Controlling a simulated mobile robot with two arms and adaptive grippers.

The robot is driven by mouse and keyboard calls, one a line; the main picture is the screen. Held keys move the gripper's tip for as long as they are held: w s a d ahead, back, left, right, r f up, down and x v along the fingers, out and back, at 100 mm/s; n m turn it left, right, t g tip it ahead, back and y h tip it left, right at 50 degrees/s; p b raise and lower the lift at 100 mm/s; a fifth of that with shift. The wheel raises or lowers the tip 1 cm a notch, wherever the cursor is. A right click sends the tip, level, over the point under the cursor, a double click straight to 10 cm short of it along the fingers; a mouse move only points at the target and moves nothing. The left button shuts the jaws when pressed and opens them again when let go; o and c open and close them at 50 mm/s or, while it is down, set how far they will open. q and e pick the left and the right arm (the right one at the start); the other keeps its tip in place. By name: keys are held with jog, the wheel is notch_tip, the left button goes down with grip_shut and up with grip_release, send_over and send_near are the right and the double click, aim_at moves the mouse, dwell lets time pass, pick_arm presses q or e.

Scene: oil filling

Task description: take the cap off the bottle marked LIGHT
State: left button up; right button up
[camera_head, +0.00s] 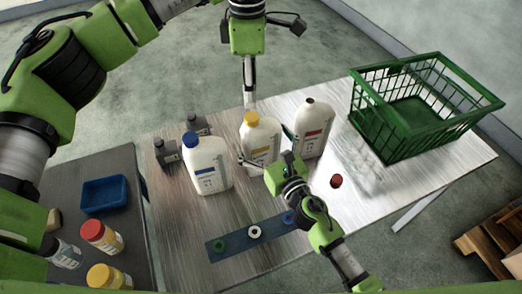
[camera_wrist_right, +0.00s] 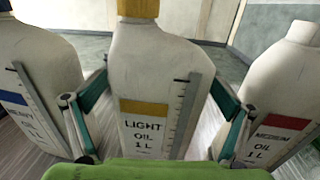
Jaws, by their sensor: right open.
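The bottle marked LIGHT (camera_wrist_right: 143,100) is white with a yellow label and stands upright on the table. In the head view the LIGHT bottle (camera_head: 261,136) carries its yellow cap (camera_head: 251,119); only the cap's lower part shows in the wrist view (camera_wrist_right: 138,8). My right gripper (camera_head: 267,148) is open, with one finger on each side of the bottle's body; contact cannot be told. My left gripper (camera_head: 249,98) points down above and behind the yellow cap, apart from it. Its fingers overlap in this view, so their opening is unclear.
A blue-capped white bottle (camera_head: 208,163) stands left of the LIGHT bottle, and a capless MEDIUM bottle (camera_head: 313,130) right. A red cap (camera_head: 336,181) lies on the table. A blue strip (camera_head: 233,241) with rings lies in front. A green basket (camera_head: 405,140) stands at right.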

aim_at(251, 116)
jog(key=c, duration=2.3)
pick_arm(q)
jog(key=m, duration=0.6)
jog(key=shift+d, duration=0.1)
jog(key=m, duration=0.5)
jog(key=shift+m, duration=0.4)
jog(key=m, duration=1)
jog(key=shift+f+m, duration=0.3)
jog(key=shift+m, duration=0.1)
notch_tip(251, 116, down, 7)
jog(key=shift+f, duration=0.2)
